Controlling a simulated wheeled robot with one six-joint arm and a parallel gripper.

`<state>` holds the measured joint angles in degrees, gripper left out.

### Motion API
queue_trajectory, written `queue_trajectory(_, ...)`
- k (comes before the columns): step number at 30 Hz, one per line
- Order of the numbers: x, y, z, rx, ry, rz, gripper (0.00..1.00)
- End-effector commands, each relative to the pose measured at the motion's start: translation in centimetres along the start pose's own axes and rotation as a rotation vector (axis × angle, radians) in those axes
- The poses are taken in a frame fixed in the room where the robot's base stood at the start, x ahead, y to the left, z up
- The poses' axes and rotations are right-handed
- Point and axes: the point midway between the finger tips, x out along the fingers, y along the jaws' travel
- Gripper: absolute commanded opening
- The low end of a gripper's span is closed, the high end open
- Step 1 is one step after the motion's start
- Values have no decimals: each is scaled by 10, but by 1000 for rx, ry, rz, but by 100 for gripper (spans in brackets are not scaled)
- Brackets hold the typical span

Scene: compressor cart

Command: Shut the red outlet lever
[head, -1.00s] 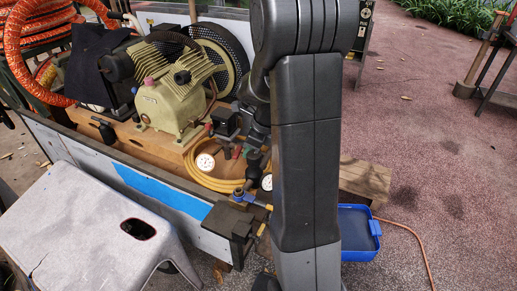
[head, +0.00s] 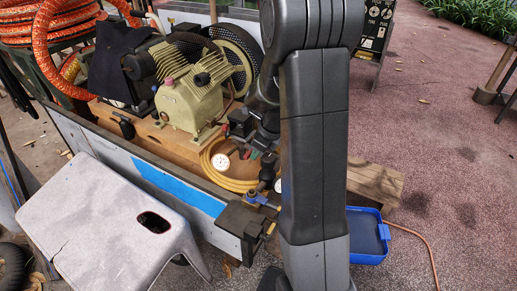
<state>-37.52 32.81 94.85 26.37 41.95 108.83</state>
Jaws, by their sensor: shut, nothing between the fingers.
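My gripper (head: 257,141) is dark and partly lost against the dark fittings, close above the lever in the picture. It is shut and holds nothing. I cannot tell whether it touches the lever. My upright arm hides the area just right of the fittings.
A cream compressor pump (head: 190,103) stands on the cart, with a coiled yellow hose (head: 212,172) beside it. A grey stool (head: 105,210) stands in front. A blue tub (head: 368,250) and a wooden block (head: 375,180) are at right. The paving farther right is open.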

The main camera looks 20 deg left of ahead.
Motion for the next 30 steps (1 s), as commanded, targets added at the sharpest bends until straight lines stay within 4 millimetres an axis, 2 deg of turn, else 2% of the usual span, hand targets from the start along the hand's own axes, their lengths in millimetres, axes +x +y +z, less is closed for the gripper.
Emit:
queue_trajectory(11, 0, -1, -1, 0, 0, 0, 0)
queue_trajectory(25, -5, -10, -14, -1, 0, -1, 0)
queue_trajectory(30, -13, -14, -30, 1, 0, -1, 0)
